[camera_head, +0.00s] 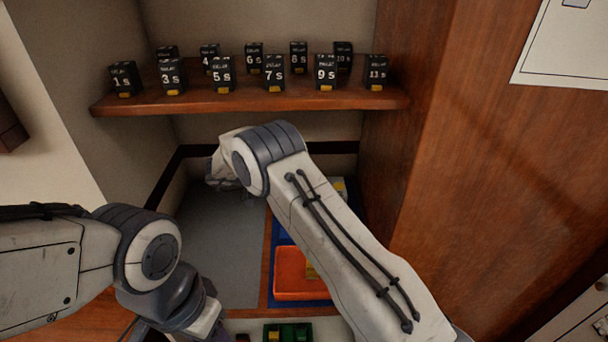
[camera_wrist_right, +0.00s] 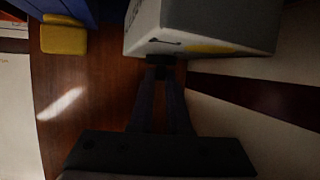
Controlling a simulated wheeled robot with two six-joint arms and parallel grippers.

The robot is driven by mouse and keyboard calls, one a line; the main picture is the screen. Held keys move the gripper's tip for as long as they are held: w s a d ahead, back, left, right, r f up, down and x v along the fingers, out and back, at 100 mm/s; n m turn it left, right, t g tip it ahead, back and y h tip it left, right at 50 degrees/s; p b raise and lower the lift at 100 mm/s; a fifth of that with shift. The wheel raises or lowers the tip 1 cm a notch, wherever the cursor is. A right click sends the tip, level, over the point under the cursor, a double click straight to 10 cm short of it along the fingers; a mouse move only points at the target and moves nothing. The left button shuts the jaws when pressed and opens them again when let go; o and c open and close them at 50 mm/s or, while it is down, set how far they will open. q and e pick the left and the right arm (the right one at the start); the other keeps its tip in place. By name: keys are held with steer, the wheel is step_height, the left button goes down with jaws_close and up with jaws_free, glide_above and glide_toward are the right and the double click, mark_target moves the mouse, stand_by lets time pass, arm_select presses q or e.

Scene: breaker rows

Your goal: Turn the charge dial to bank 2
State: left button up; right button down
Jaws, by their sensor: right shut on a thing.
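In the right wrist view a grey-white box (camera_wrist_right: 200,25) with a yellow mark on its face stands at the top. A small dark knob (camera_wrist_right: 161,61) sticks out of this face; I cannot read its setting or any bank label. My right gripper (camera_wrist_right: 160,74) is shut on the dark knob, its fingertips close together at the box face. In the head view my right arm reaches into the alcove and hides its gripper and most of the box. My left arm enters at the lower left; its fingers do not show.
A wooden shelf (camera_head: 250,101) holds several numbered black blocks (camera_head: 222,75). Below it are an orange tray (camera_head: 291,288) and a green tray (camera_head: 297,332). A yellow block (camera_wrist_right: 64,38) lies left of the box. A wooden side panel (camera_head: 470,150) bounds the right.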

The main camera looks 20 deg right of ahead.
steer(key=shift+w+f+m+g+b, duration=0.1)
steer(key=shift+m+g+b, duration=0.2)
steer(key=shift+m+g, duration=0.3)
steer(key=shift+w+f+m+g+b, duration=0.1)
steer(key=shift+m+g+b, duration=0.15)
steer(key=shift+m+g, duration=0.3)
steer(key=shift+w+d+m+g+b, duration=0.1)
steer(key=shift+m+g+b, duration=0.4)
steer(key=shift+g, duration=0.25)
steer(key=shift+r+m+g, duration=0.15)
steer(key=shift+m+g, duration=0.1)
steer(key=shift+g, duration=0.05)
steer(key=c, duration=0.9)
jaws_free()
steer(key=shift+d, duration=0.1)
